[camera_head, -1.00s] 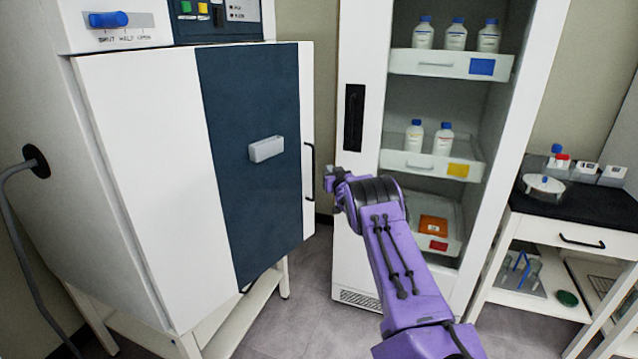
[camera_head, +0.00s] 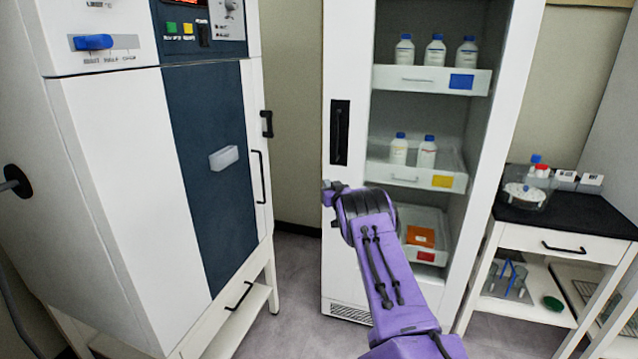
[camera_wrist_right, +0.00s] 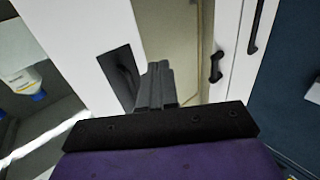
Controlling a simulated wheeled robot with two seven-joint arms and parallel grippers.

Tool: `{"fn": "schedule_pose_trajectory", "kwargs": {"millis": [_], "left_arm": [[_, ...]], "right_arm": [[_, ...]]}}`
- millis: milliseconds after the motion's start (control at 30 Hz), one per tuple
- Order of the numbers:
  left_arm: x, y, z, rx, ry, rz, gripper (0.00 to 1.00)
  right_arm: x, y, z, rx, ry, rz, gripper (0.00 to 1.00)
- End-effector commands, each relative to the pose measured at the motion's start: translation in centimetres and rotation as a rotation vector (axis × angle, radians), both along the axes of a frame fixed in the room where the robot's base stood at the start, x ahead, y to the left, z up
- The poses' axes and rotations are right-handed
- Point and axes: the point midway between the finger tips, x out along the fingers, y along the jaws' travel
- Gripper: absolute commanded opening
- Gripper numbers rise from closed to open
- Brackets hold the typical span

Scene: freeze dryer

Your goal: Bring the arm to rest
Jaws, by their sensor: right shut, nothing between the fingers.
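My right arm (camera_head: 390,270) is purple and reaches up from the bottom of the head view. Its right gripper (camera_head: 328,187) is at the far end, small and partly hidden behind the wrist, in front of the tall white cabinet's left side. In the right wrist view the right gripper (camera_wrist_right: 157,85) has its grey fingers together and holds nothing. The fingers point toward the gap between the white cabinet and the freeze dryer and appear apart from both. My left gripper is not in view.
The freeze dryer (camera_head: 115,180) stands at the left with its door shut. The open cabinet (camera_head: 342,60) holds drawers with bottles (camera_head: 427,152) and an orange item (camera_head: 420,236). A side table (camera_head: 570,210) with small items stands at the right. The floor (camera_head: 300,290) between them is clear.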

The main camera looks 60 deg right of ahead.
Motion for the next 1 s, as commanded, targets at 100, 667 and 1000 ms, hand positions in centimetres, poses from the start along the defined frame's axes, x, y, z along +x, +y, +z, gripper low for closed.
{"fn": "schedule_pose_trajectory", "kwargs": {"millis": [100,667,1000], "left_arm": [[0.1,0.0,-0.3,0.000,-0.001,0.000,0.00],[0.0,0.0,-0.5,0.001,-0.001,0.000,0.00],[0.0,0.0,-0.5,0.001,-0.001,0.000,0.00]], "right_arm": [[-3.3,-0.7,-0.2,0.004,-0.002,-0.003,0.00],[-7.9,-1.7,-0.1,0.002,-0.001,0.006,0.00],[-8.8,2.2,-6.0,0.125,-0.026,-0.089,0.00]]}}
